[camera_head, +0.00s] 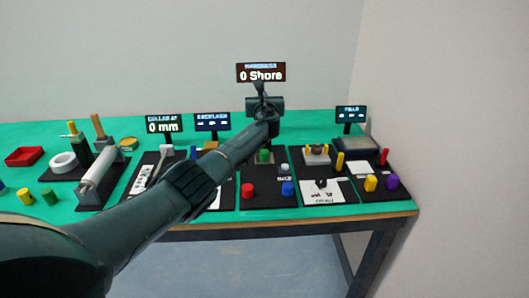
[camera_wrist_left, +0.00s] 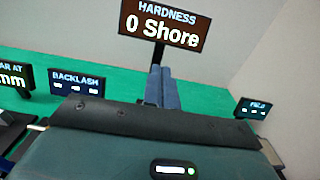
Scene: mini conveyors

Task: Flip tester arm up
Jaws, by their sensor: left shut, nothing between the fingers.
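The hardness tester's sign (camera_head: 261,72) reads "0 Shore" at the back of the table, and it also shows in the left wrist view (camera_wrist_left: 165,25). Below it is a black base plate (camera_head: 262,179) with a green piece (camera_head: 264,156) and red and blue pieces in front. My left gripper (camera_head: 260,86) is raised over the tester, just in front of the sign. In the left wrist view its fingers (camera_wrist_left: 160,72) are together with nothing between them. I cannot make out the tester arm; my wrist and hand cover that area. My right gripper is not in view.
Other stations stand to the left, with a "0 mm" sign (camera_head: 165,125) and a "Backlash" sign (camera_head: 212,121). A station with a small sign (camera_head: 350,114) stands at right. A red tray (camera_head: 24,156) lies far left. My left arm crosses over the middle stations.

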